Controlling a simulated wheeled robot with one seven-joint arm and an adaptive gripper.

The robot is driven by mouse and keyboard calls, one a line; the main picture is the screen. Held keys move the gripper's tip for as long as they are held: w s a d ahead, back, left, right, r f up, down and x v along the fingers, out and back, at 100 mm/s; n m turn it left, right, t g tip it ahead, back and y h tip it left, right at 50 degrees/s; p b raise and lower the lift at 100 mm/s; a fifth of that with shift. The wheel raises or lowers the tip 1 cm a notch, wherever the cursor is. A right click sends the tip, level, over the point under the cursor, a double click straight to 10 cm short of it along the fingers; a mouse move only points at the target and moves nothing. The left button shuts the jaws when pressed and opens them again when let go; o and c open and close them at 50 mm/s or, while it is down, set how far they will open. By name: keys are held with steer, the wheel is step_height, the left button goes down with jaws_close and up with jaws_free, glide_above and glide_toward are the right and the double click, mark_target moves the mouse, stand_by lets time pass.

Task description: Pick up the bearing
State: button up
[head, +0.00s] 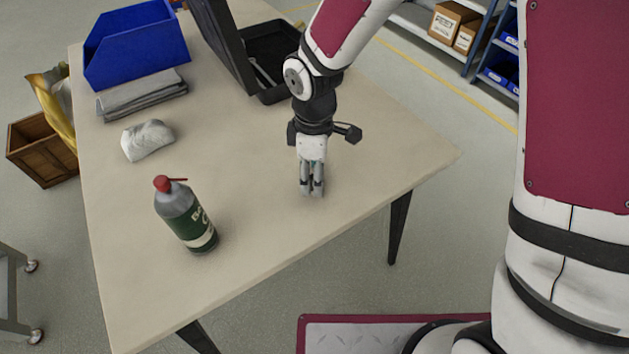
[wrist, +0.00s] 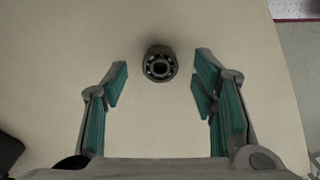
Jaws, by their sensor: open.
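The bearing (wrist: 160,64) is a small dark metal ring with visible balls, lying on the tan table in the wrist view. It sits between and slightly beyond the two teal-padded fingertips. My gripper (wrist: 160,78) is open, with bare space between each finger and the bearing. In the head view my gripper (head: 312,190) points down over the right part of the table, and the bearing cannot be made out there.
The table around my gripper is clear.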

steer(key=shift+f, duration=0.65)
jaws_close()
